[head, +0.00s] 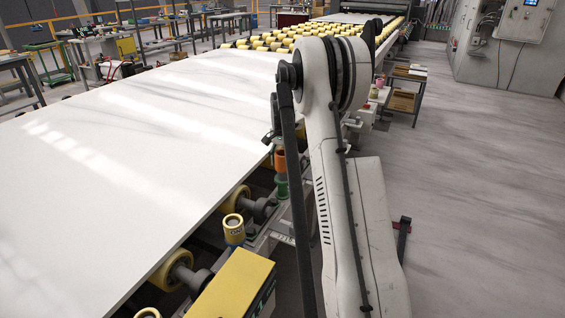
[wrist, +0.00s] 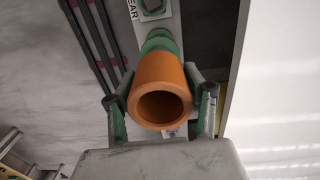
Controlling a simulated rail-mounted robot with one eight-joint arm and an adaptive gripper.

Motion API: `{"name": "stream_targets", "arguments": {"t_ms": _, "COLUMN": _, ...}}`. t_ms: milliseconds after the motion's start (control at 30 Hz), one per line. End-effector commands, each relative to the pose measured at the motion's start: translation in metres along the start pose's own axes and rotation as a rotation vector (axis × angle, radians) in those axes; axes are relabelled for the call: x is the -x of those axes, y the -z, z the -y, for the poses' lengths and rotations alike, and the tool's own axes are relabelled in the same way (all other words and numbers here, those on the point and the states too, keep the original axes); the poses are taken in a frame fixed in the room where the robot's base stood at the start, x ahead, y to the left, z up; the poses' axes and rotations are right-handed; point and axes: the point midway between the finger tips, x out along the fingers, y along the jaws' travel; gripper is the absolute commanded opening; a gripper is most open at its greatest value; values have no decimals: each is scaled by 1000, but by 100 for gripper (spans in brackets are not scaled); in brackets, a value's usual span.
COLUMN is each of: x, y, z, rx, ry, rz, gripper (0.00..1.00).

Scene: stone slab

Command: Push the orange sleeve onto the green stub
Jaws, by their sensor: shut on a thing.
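The orange sleeve (wrist: 162,72) is a hollow tube, its open end facing the camera in the wrist view. My gripper (wrist: 160,88) is shut on it, one finger on each side. The green stub (wrist: 158,43) shows just beyond the sleeve's far end, roughly in line with it. In the head view the orange sleeve (head: 279,161) sits directly above the green stub (head: 281,184), beside the slab edge. I see no clear gap between them, but cannot tell how far the sleeve covers the stub. My arm partly hides the gripper there.
The large white slab (head: 130,130) lies on yellow rollers to the left of the sleeve. A yellow box (head: 232,283) and a yellow-capped post (head: 233,230) stand along the frame in front. The floor (head: 480,190) on the right is mostly clear.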

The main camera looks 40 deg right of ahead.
Motion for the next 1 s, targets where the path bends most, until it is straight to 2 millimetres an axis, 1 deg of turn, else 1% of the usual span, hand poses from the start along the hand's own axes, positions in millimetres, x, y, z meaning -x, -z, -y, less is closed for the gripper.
{"name": "stream_targets", "arguments": {"t_ms": 1000, "x": -22, "y": 0, "z": 0, "rx": 0, "ry": 0, "rz": 0, "gripper": 19}}
